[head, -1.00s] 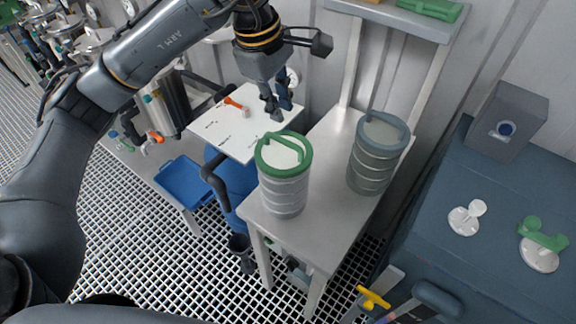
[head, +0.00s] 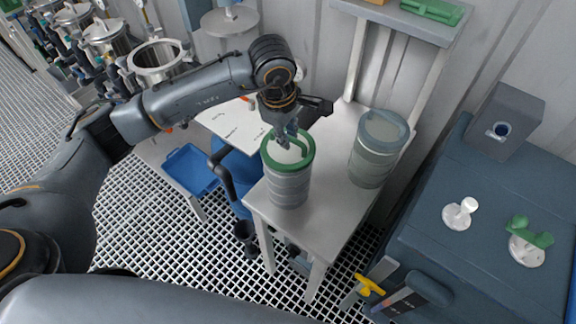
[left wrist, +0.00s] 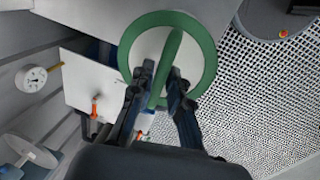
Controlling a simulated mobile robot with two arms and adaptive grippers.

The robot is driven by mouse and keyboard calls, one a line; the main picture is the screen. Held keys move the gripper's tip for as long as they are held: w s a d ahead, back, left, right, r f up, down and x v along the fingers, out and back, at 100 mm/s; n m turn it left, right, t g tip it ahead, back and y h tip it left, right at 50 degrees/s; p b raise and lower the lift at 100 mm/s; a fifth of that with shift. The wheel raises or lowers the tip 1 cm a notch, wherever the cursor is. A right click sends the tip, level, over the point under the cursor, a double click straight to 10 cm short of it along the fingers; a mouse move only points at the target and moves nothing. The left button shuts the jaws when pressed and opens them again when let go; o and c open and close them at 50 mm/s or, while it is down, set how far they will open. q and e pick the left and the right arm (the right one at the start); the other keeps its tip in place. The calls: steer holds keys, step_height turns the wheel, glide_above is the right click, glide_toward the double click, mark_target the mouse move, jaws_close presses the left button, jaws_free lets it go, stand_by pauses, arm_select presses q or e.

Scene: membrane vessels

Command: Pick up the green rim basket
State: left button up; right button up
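The green rim basket (head: 289,184) stands upright on the pale table, a grey ribbed cylinder with a green rim and a green bar handle across its top. My left gripper (head: 287,142) is right over its top. In the left wrist view, the green rim and handle (left wrist: 168,58) fill the upper middle, and the open fingers of the left gripper (left wrist: 163,92) lie on either side of the handle's near part. Whether they touch it I cannot tell. My right gripper is not in view.
A similar basket with a grey-blue rim (head: 375,150) stands to the right on the same table (head: 325,190). A shelf post rises behind. A dark blue cabinet (head: 450,190) is at the right. A white board (head: 232,125) lies left of the basket.

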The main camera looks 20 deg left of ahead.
arm_select(q)
steer(key=shift+w+f, duration=0.1)
steer(key=shift+f, duration=0.45)
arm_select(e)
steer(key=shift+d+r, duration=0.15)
arm_select(q)
jaws_close()
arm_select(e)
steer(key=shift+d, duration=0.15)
